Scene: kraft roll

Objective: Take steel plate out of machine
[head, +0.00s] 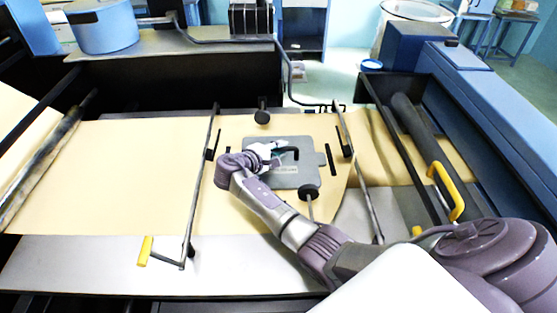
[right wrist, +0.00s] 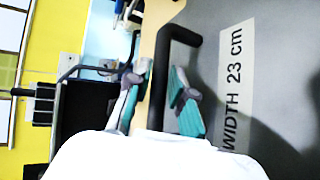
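The grey steel plate (head: 308,172) lies flat on the brown kraft paper in the middle of the machine. In the right wrist view the plate (right wrist: 285,75) carries a label reading "WIDTH 23 cm". Its black handle (right wrist: 160,75) stands up from it, and also shows in the head view (head: 292,149). My right gripper (head: 280,157) is at the handle. In the right wrist view its teal-padded fingers (right wrist: 160,100) are open, one on each side of the handle bar, with gaps visible. The white wrist hides the handle's lower end. My left gripper is not in view.
The brown kraft paper (head: 100,175) runs across the machine bed. Metal rods with yellow handles (head: 147,250) flank the plate, and black round knobs (head: 262,117) stand close behind and in front of it. A blue pot (head: 103,30) stands at the back left.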

